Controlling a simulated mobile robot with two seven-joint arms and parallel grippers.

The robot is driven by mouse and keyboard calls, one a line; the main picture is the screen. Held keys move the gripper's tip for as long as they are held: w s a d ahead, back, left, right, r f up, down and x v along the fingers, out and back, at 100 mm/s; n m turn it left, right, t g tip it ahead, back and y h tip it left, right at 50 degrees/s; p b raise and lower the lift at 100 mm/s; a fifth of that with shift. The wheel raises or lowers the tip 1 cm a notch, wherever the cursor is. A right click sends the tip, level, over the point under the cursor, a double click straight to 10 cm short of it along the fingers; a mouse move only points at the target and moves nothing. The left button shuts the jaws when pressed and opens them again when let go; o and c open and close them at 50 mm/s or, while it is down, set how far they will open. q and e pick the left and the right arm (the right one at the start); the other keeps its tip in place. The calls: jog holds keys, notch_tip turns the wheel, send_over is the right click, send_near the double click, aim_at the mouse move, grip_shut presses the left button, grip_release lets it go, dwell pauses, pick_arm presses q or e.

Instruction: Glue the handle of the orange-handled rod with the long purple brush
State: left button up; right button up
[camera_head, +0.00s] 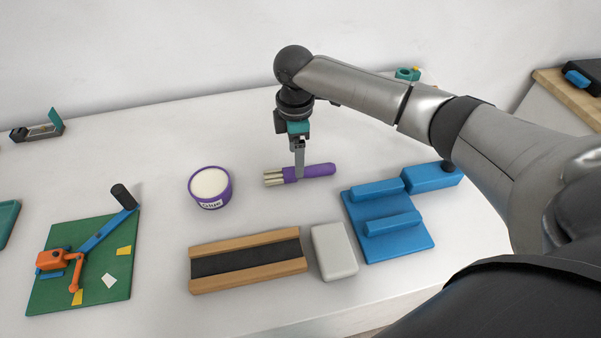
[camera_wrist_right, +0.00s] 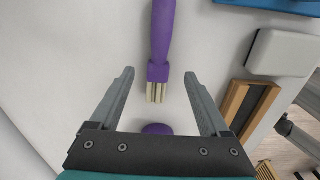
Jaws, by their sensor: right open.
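The long purple brush (camera_head: 320,170) lies on the white table, its pale bristles to the left. My right gripper (camera_head: 299,174) points down over the brush near its bristle end. In the right wrist view the gripper (camera_wrist_right: 159,74) is open, and the brush (camera_wrist_right: 161,38) runs between and beyond its fingertips, with nothing gripped. A purple tub (camera_head: 210,188) of pale paste, likely the glue, stands left of the brush. I cannot clearly make out an orange-handled rod. An orange piece with a ball-ended arm (camera_head: 75,272) sits on a green board. My left gripper is out of view.
A wooden tray with a black channel (camera_head: 247,262), a grey block (camera_head: 334,251) and a blue stand (camera_head: 412,241) lie in front. The green board (camera_head: 110,285) at left carries a blue bar with a black knob (camera_head: 124,196). The table behind the tub is clear.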

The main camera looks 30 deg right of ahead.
aim_at(286, 175)
jog(key=shift+w+f, duration=0.1)
jog(key=shift+f, duration=2.6)
grip_shut()
